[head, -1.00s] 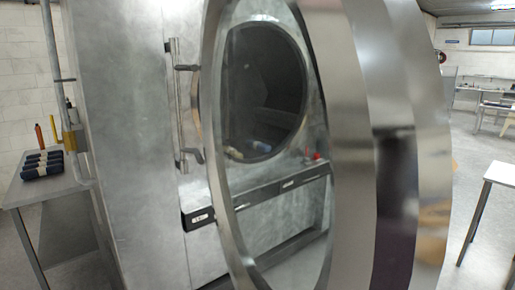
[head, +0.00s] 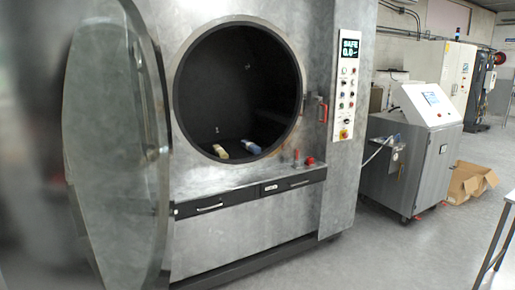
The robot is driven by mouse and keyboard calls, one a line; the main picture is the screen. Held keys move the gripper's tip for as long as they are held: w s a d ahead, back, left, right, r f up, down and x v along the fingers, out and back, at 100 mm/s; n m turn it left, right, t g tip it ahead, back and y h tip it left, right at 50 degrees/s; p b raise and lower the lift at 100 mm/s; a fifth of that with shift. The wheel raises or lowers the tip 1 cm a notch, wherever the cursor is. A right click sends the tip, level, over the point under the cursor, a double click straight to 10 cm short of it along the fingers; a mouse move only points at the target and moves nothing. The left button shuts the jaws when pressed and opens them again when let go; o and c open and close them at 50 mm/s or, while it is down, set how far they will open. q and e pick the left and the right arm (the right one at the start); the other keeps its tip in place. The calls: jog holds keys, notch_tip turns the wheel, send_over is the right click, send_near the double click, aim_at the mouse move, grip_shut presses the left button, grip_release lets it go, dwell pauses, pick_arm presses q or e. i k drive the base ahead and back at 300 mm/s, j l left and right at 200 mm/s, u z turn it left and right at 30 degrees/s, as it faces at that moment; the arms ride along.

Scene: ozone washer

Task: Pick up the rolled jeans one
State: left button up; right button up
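No rolled jeans can be made out for certain now. The washer (head: 245,215) stands in front of me, with its round glass door (head: 115,160) swung wide open to the left. Inside the dark drum (head: 240,90), near the lower front rim, lie a small beige item (head: 219,152) and a small blue item (head: 250,147). They are too small to tell what they are. Neither of my grippers is in view.
A control panel (head: 346,90) is on the washer's right side. A grey console (head: 410,160) with a screen stands to the right, near an open cardboard box (head: 470,183). A table edge (head: 497,235) shows at lower right. Open floor lies in front.

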aim_at(253, 149)
jog(key=i+l+u, duration=0.2)
jog(key=i+l, duration=0.15)
jog(key=l, duration=0.3)
jog(key=i+l, duration=0.2)
jog(key=l, duration=0.15)
jog(key=i+l+u, duration=0.15)
jog(key=l, duration=0.2)
